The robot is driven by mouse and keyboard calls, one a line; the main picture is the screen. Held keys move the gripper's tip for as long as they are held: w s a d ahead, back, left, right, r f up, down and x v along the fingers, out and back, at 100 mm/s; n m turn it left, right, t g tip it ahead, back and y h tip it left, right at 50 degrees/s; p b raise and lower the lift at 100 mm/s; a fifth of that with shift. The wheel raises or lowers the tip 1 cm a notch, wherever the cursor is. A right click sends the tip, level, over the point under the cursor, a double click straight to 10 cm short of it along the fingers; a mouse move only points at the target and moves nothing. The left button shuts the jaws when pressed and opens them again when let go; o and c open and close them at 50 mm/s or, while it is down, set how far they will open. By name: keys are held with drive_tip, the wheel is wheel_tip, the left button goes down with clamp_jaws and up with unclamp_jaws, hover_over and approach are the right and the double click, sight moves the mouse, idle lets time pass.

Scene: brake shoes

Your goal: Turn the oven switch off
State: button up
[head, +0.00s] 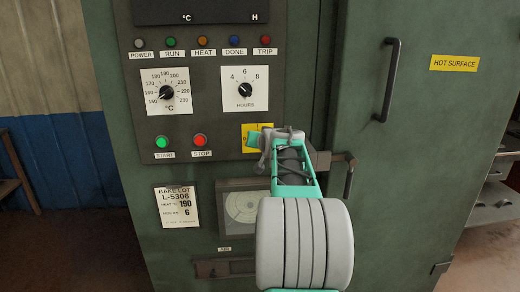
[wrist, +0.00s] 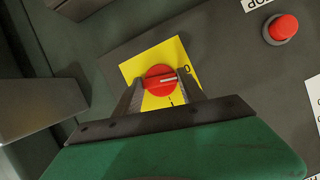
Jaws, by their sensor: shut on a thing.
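The oven switch is a round red knob (wrist: 158,86) on a yellow plate (wrist: 141,64), seen in the wrist view. My gripper (wrist: 159,92) has one finger on each side of the knob and is shut on it. The knob's white line points right in that view, close to the 0 mark; the I mark is below it. In the head view the yellow plate (head: 246,147) shows only in part, and my gripper hides the knob.
The red stop button (head: 200,140) and green start button (head: 161,142) are left of the switch. Above are two dials, for temperature (head: 158,103) and hours (head: 236,101). A dark door handle (head: 389,80) and a latch (head: 342,160) stick out at right.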

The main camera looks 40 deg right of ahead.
drive_tip(key=shift+a+f+n+g+h+b, duration=0.1)
drive_tip(key=shift+n+g+h+b, duration=0.25)
drive_tip(key=shift+n+b, duration=0.45)
drive_tip(key=o, duration=1.4)
drive_tip(key=shift+c, duration=0.2)
drive_tip(key=b+v, duration=0.1)
drive_tip(key=v, duration=0.7)
drive_tip(key=shift+w, duration=0.1)
